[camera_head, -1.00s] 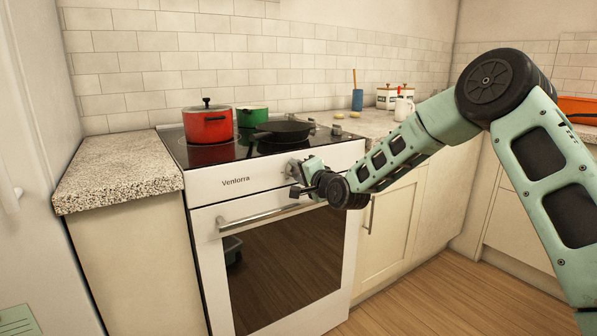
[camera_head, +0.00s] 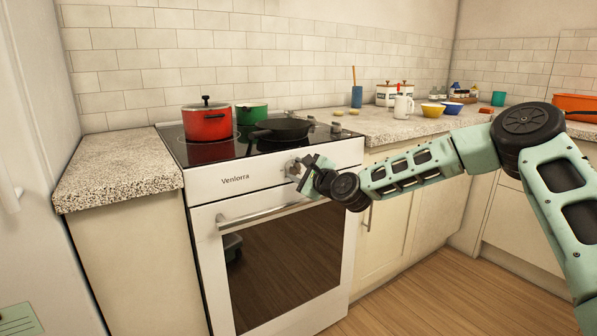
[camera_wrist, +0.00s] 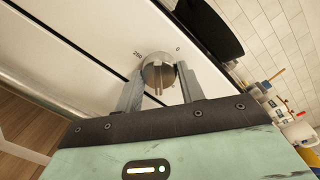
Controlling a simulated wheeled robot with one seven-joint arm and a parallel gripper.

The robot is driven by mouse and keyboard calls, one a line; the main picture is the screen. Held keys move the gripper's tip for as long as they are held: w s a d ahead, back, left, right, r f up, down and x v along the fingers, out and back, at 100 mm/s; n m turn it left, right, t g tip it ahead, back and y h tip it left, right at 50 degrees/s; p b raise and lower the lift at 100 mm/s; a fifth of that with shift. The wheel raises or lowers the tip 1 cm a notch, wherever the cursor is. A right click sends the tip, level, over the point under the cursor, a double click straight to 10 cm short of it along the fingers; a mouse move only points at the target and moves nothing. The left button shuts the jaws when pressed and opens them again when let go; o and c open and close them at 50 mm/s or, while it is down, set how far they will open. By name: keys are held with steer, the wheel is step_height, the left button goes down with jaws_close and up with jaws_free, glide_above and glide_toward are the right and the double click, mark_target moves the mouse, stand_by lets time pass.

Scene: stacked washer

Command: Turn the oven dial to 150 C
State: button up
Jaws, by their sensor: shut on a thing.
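The white oven (camera_head: 265,178) stands in the counter row, with a dark glass door and a bar handle (camera_head: 265,214). Its metal dial (camera_wrist: 158,73) sits on the front panel between my two fingers in the wrist view. Small printed numbers show beside the dial; one looks like 250, and the dial's pointer setting cannot be read. My gripper (camera_wrist: 160,88) is shut on the dial, one finger on each side. In the head view my gripper (camera_head: 300,170) is at the panel's right part and mostly hides the dial.
On the cooktop stand a red pot (camera_head: 207,123), a green pot (camera_head: 252,114) and a black pan (camera_head: 283,130), close above the panel. The oven handle runs just below my gripper. The floor (camera_head: 425,285) in front is clear.

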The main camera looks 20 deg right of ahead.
steer(key=m+b, duration=0.1)
steer(key=m, duration=0.3)
steer(key=shift+f, duration=0.1)
stand_by(0.4)
steer(key=o, duration=1)
steer(key=shift+c, duration=0.2)
steer(key=f+p+v, duration=0.1)
steer(key=v, duration=1.6)
steer(key=shift+d+r, duration=0.2)
steer(key=shift+s+a, duration=0.1)
